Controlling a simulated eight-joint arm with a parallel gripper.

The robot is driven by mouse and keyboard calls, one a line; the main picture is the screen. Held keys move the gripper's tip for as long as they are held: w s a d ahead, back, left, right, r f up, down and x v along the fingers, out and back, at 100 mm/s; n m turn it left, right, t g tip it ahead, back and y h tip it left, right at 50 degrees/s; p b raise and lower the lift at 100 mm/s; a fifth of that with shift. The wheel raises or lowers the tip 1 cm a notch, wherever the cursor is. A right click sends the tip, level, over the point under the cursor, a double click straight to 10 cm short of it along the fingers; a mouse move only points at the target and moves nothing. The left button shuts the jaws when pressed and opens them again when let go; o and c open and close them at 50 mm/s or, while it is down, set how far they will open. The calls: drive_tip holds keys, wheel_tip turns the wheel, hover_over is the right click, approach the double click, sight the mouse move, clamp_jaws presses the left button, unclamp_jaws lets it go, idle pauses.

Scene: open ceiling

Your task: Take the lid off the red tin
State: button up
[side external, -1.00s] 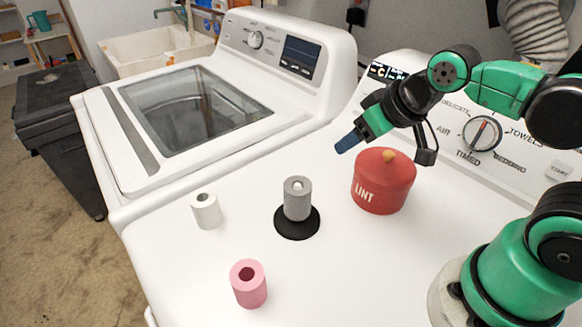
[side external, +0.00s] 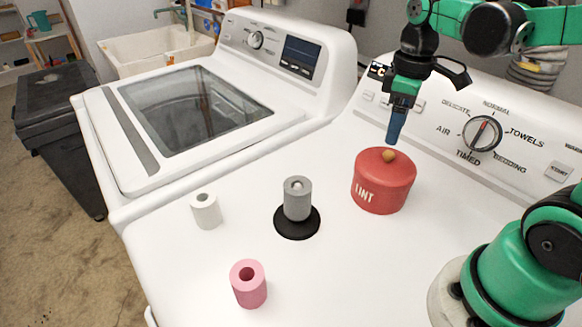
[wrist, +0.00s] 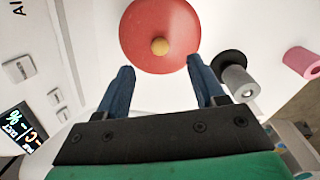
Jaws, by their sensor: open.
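The red tin (side external: 381,192) marked "LINT" stands upright on the white machine top, with its red lid (side external: 372,162) on. A round tan knob (side external: 389,156) sits at the middle of the lid. My gripper (side external: 392,142) points down just above the lid, close behind the knob. In the wrist view my gripper (wrist: 162,72) is open and empty, its two blue fingers apart. The lid (wrist: 145,27) and its knob (wrist: 160,46) show there just beyond the fingertips, the knob between their lines. I see no contact.
A grey roll (side external: 297,200) stands on a black disc (side external: 297,231) left of the tin. A white roll (side external: 206,211) and a pink roll (side external: 249,287) stand farther left. The control panel with its dial (side external: 482,134) rises behind the tin.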

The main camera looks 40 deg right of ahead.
sight(389, 153)
drive_tip(key=shift+f, duration=2.7)
clamp_jaws()
